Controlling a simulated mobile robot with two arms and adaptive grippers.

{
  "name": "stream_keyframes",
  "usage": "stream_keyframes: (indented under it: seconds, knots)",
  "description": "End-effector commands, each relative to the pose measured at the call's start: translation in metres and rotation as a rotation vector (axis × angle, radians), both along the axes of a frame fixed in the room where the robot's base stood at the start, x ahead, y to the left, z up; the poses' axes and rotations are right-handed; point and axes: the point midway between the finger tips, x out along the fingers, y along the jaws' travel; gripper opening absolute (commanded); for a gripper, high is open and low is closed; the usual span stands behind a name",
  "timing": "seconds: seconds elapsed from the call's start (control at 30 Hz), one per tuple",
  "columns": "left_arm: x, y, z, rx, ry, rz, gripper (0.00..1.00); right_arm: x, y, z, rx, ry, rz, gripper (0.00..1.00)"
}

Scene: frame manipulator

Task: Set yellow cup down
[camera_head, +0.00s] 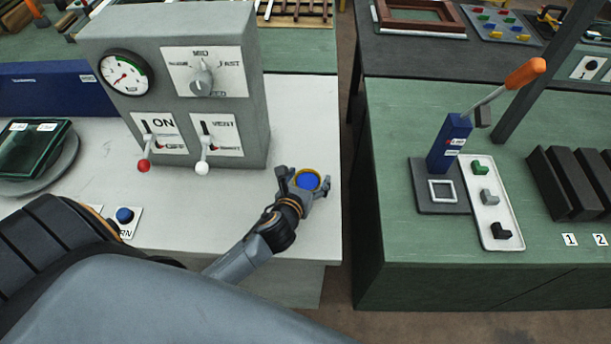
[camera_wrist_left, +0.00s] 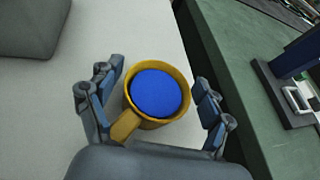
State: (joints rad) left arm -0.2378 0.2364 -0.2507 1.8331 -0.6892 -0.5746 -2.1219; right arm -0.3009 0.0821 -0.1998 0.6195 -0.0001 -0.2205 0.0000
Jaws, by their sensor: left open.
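The yellow cup (camera_head: 307,180) has a blue inside or blue contents. It is upright at the right edge of the white tabletop (camera_head: 215,215). My left gripper (camera_head: 305,184) is open around the cup. In the left wrist view the cup (camera_wrist_left: 157,95) sits between the two fingers of the gripper (camera_wrist_left: 155,105), with gaps visible on both sides. Its handle points toward the palm. The cup's base is hidden, so I cannot tell for certain that it rests on the table. My right gripper is not in view.
A grey control box (camera_head: 175,90) with a gauge, dial and two levers stands behind left. A blue button (camera_head: 125,215) and a dark glass-topped device (camera_head: 32,150) are further left. A gap separates the white table from the green table (camera_head: 420,240), which holds a lever press (camera_head: 450,143).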

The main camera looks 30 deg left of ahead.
Motion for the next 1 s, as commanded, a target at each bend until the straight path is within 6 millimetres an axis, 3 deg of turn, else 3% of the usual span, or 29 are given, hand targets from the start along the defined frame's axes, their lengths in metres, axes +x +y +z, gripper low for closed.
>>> stream_keyframes:
  seconds: [0.17,0.6,1.0]
  knots:
    - [-0.018,-0.003,0.007,0.0,0.001,-0.001,0.8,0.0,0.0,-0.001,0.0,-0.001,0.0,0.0]
    - [-0.097,-0.016,0.039,-0.001,0.002,0.0,0.8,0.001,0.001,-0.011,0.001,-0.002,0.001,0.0]
    - [-0.109,-0.018,0.047,0.0,-0.001,0.001,0.8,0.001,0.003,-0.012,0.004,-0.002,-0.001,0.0]
